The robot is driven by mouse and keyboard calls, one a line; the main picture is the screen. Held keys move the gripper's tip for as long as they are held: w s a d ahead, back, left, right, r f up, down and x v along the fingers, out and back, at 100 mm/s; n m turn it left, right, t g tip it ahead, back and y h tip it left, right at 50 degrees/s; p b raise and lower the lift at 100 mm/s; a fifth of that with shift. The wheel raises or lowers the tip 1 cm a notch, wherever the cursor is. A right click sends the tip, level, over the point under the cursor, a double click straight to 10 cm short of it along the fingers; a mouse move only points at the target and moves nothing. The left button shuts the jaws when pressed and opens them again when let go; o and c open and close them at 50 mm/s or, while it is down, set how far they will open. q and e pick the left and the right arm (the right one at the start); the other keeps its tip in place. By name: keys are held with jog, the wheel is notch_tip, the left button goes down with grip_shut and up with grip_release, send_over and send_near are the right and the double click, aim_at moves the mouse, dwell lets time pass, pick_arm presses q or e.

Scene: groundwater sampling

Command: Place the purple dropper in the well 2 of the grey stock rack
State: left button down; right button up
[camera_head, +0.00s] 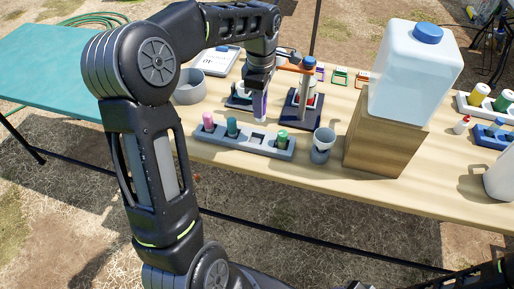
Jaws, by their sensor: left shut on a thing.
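The grey stock rack (222,143) lies near the front edge of the wooden table. It holds a pink dropper (208,121), a teal dropper (232,127) and a green dropper (281,140). An empty square well (258,137) shows between the teal and green ones. My left gripper (260,88) points down and is shut on the purple dropper (260,107). The dropper hangs upright, its lower end just behind the empty well in the picture; its exact height above the rack is hard to tell. My right gripper is out of view.
A grey cup (322,146) stands right of the rack. A wooden block (384,138) bears a large clear water container (416,78). A teal table (50,70) adjoins at left.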

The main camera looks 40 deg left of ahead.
pick_arm(q)
jog(key=n, duration=0.1)
jog(key=a+n, duration=0.1)
jog(key=n, duration=0.1)
jog(key=shift+s, duration=0.3)
jog(key=shift+f, duration=3.2)
jog(key=shift+f, duration=1.85)
jog(key=shift+f, duration=0.1)
jog(key=shift+f, duration=0.15)
jog(key=c, duration=1.2)
grip_release()
jog(key=shift+r, duration=0.2)
